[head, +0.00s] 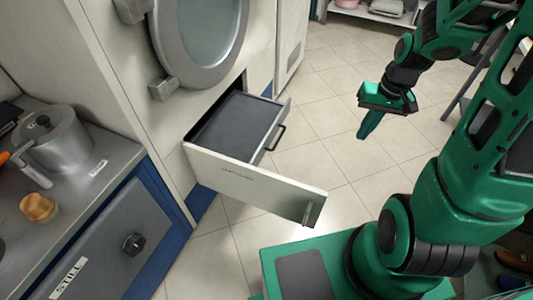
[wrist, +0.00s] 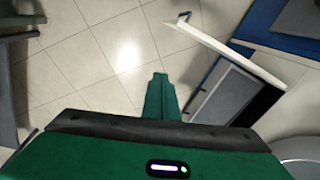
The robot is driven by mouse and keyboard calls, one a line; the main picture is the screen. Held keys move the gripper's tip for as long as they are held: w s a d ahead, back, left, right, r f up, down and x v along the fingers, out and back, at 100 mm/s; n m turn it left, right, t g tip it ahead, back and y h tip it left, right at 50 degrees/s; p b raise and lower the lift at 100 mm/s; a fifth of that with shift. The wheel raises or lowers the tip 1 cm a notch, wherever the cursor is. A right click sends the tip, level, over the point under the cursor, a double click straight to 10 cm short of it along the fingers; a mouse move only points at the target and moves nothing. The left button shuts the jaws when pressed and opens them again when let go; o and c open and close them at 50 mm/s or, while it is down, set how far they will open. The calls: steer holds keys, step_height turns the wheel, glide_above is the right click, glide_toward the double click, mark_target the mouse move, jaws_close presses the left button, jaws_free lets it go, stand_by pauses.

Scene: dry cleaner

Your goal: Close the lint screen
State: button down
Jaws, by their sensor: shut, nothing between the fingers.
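The lint screen (head: 240,180) is a drawer with a cream front panel, pulled out of the machine below its round door. A dark grey screen surface (head: 236,122) shows inside it, with a dark bar handle on its right side and a small metal handle low on the front panel. In the wrist view the lint screen (wrist: 232,50) is at the right, its front panel seen edge-on from above. My gripper (head: 365,133) is shut and empty, pointing down over the floor to the right of the drawer, apart from it. Its fingers also show in the wrist view (wrist: 158,85).
The round machine door (head: 200,45) is above the drawer. A grey counter (head: 110,160) at the left bears a metal pot (head: 55,140) and a small wooden knob-like object (head: 39,207). Tiled floor between drawer and gripper is clear. A shelf (head: 370,14) stands at the back.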

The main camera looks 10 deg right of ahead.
steer(key=w+a+f+t+y, duration=0.1)
steer(key=w+a+f+y, duration=0.1)
steer(key=w+a+f, duration=0.3)
steer(key=w+a+f+y, duration=0.1)
steer(key=w+f, duration=0.2)
steer(key=f, duration=0.4)
steer(key=m+t+y, duration=0.3)
steer(key=t, duration=0.1)
glide_toward(259, 155)
steer(key=shift+a+x, duration=0.2)
steer(key=shift+x, duration=2.3)
steer(key=shift+r, duration=0.2)
